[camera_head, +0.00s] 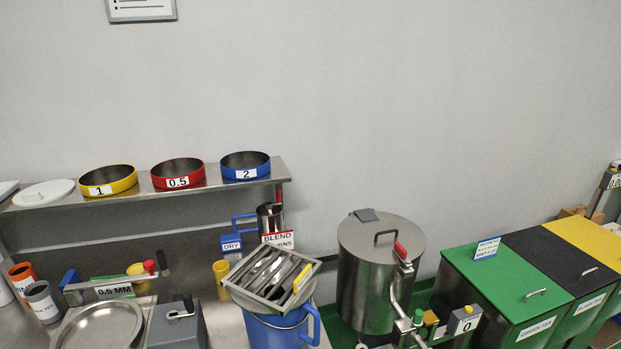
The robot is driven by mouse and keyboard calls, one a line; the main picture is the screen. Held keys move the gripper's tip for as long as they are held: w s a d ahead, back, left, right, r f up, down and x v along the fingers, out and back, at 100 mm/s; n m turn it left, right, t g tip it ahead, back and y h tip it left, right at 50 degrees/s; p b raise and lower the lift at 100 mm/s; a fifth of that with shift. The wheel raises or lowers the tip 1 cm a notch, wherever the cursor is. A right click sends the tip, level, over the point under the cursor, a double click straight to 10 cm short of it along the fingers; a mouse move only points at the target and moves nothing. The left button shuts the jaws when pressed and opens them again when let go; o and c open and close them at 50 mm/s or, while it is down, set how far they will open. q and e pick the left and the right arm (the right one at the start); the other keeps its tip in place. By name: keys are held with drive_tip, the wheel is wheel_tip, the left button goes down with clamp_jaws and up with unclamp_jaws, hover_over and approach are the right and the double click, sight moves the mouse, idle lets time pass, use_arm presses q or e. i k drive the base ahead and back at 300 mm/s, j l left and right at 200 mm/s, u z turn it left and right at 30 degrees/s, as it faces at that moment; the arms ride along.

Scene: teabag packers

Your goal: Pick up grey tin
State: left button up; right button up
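A grey tin (42,302) with a white label stands upright on the steel bench at the far left of the head view. It appears open at the top. An orange tin (22,275) stands just behind it and to its left. Neither of my grippers shows in this view, so whether they are open or shut is hidden.
A round steel pan (101,330) and a grey block with a handle (178,325) sit right of the tin. Yellow, red and blue sieves (245,166) stand on the shelf above. A blue bucket (278,333), a steel drum (378,275) and a green bin (505,290) lie further right.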

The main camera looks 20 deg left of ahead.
sight(40, 296)
drive_tip(key=u, duration=2.3)
drive_tip(key=z, duration=1.5)
drive_tip(key=u, duration=1.5)
drive_tip(key=i+j+z, duration=0.1)
drive_tip(key=z, duration=0.35)
drive_tip(key=j+z, duration=0.25)
drive_tip(key=z, duration=0.2)
drive_tip(key=j+z, duration=0.2)
drive_tip(key=z, duration=0.25)
drive_tip(key=i+j, duration=0.05)
